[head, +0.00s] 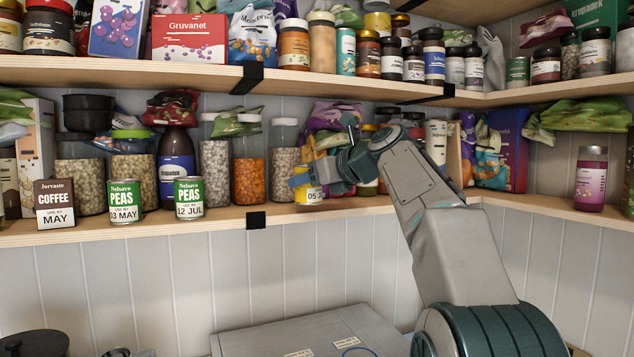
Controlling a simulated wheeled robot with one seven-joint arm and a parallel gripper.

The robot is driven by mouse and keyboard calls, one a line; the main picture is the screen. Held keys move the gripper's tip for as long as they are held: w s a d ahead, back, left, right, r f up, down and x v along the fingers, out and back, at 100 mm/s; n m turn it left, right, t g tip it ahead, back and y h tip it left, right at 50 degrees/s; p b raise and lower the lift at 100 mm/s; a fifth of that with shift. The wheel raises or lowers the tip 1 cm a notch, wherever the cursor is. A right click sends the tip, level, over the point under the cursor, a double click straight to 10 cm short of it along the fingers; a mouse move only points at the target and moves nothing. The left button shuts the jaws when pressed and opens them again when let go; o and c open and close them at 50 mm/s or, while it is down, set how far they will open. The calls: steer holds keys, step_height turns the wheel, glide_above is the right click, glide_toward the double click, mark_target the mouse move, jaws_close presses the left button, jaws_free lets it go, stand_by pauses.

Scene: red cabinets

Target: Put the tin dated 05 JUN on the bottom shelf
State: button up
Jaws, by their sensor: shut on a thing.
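A yellow tin (308,196) has a white band with "05 J" readable; the rest of its date is hidden. My gripper (308,178) is shut on it, reaching in from the right. The tin is at the front of the lower shelf (340,205); I cannot tell whether its base touches the board. On the same shelf at the left stand a green peas tin dated 03 MAY (125,203), a green peas tin dated 12 JUL (188,199) and a brown coffee box marked MAY (55,205).
Jars of beans and orange food (249,165) stand behind the tins. The upper shelf (200,76), full of jars and packets, is overhead. A grey box (310,335) lies below the lower shelf. Bare board shows around a purple jar (591,180) at right.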

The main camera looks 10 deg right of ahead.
steer(key=shift+w+a, duration=0.25)
steer(key=shift+w, duration=1)
steer(key=shift+w+a, duration=0.25)
steer(key=shift+w, duration=1)
steer(key=shift+f+b, duration=0.7)
steer(key=shift+f, duration=0.4)
steer(key=o, duration=1.1)
steer(key=shift+o, duration=0.2)
steer(key=shift+s, duration=0.1)
steer(key=v, duration=0.7)
steer(key=shift+s+d+r, duration=0.2)
steer(key=shift+s+d, duration=0.05)
steer(key=shift+d, duration=0.05)
